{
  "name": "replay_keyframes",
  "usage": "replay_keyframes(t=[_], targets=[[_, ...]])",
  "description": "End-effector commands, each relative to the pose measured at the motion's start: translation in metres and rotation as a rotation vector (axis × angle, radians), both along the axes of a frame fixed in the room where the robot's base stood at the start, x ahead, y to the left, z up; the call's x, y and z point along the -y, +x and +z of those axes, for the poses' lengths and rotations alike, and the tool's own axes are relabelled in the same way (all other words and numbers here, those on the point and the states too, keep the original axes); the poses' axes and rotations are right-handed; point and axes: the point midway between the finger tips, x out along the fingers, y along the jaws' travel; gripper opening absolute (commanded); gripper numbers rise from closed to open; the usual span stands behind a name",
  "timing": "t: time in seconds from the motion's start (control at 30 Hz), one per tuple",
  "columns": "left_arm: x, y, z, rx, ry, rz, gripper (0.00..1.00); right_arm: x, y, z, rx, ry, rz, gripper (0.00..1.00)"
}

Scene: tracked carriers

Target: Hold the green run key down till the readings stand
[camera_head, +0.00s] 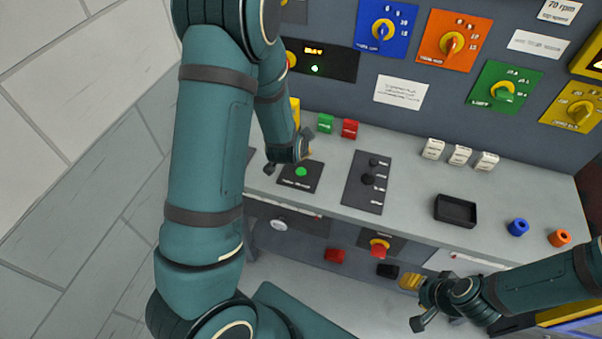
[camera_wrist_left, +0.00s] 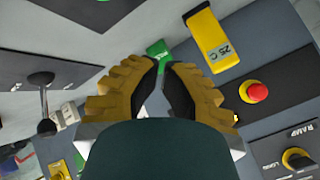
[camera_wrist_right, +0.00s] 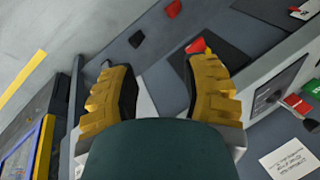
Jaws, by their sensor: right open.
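The green run key (camera_head: 301,171) sits on a small black plate on the desk top. Its green edge also shows at the top of the left wrist view (camera_wrist_left: 104,1). A dark display (camera_head: 318,60) on the panel shows amber characters too small to read and a green light. My right gripper (camera_head: 413,302) is open and empty at the desk's front right.
Green (camera_head: 325,123) and red (camera_head: 350,129) blocks stand behind the key. A black lever plate (camera_head: 368,182) lies to its right. A yellow gauge (camera_wrist_left: 211,40) reads about 25 C. A red knob (camera_head: 379,248) is on the desk front. A black tray (camera_head: 456,211) stands right.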

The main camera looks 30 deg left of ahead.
Motion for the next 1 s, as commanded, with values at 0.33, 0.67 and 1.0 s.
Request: replay_keyframes(t=[0.33,0.67,1.0], targets=[[0.001,0.000,-0.052,-0.002,-0.002,-0.001,0.00,-0.002,-0.003,-0.046,-0.009,-0.004,0.006,0.47],[0.000,0.000,-0.069,0.001,0.000,-0.001,0.00,-0.003,-0.010,-0.061,-0.026,0.000,0.020,0.47],[0.000,0.000,-0.068,0.001,0.000,-0.001,0.00,-0.003,-0.010,-0.060,-0.025,0.000,0.020,0.47]])
